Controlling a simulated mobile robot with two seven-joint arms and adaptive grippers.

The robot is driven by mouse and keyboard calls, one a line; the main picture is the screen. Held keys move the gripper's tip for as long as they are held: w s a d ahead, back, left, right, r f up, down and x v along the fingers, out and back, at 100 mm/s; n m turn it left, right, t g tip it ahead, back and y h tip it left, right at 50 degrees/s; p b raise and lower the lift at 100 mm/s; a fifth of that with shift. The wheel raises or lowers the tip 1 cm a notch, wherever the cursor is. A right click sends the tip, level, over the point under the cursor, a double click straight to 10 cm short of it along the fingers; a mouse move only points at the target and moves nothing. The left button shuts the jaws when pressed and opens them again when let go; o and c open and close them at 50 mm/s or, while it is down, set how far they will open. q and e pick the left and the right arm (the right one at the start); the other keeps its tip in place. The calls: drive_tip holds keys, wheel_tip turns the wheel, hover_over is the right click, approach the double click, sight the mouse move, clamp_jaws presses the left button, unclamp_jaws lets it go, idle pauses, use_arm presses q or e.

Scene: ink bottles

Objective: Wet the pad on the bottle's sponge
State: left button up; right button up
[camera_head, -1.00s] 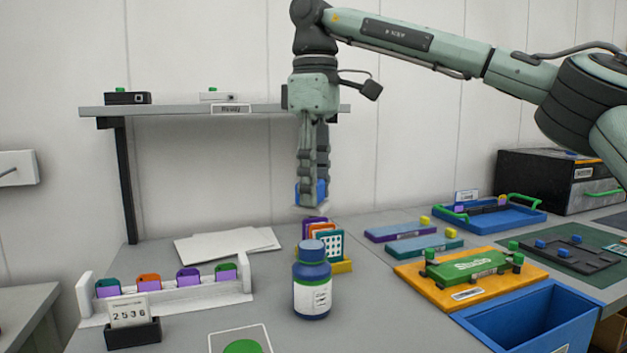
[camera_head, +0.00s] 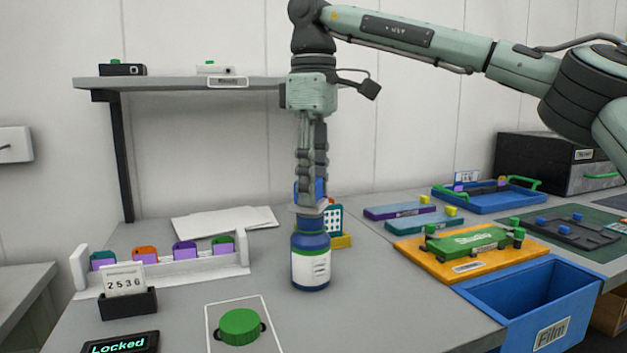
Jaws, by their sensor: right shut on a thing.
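The bottle (camera_head: 311,262) is blue with a white label and stands upright on the table, left of the blue bin. My right gripper (camera_head: 311,195) is above it, pointing down and shut on a small blue-handled pad (camera_head: 307,207). The pad's pale underside is at the bottle's top and looks to be touching it. The sponge is hidden at the bottle's mouth. My left gripper is not in view.
A rack of coloured holders (camera_head: 170,262) and a number card (camera_head: 124,281) stand at left. A green round piece (camera_head: 240,327) lies on a white-outlined mat in front. A blue bin (camera_head: 535,305) stands at right. A yellow stand (camera_head: 338,240) is close behind the bottle.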

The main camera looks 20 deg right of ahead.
drive_tip(key=shift+f+b, duration=0.45)
drive_tip(key=shift+f, duration=0.15)
idle(1.8)
drive_tip(key=shift+r+p, duration=2.65)
drive_tip(key=shift+r, duration=1)
drive_tip(key=shift+f, duration=0.1)
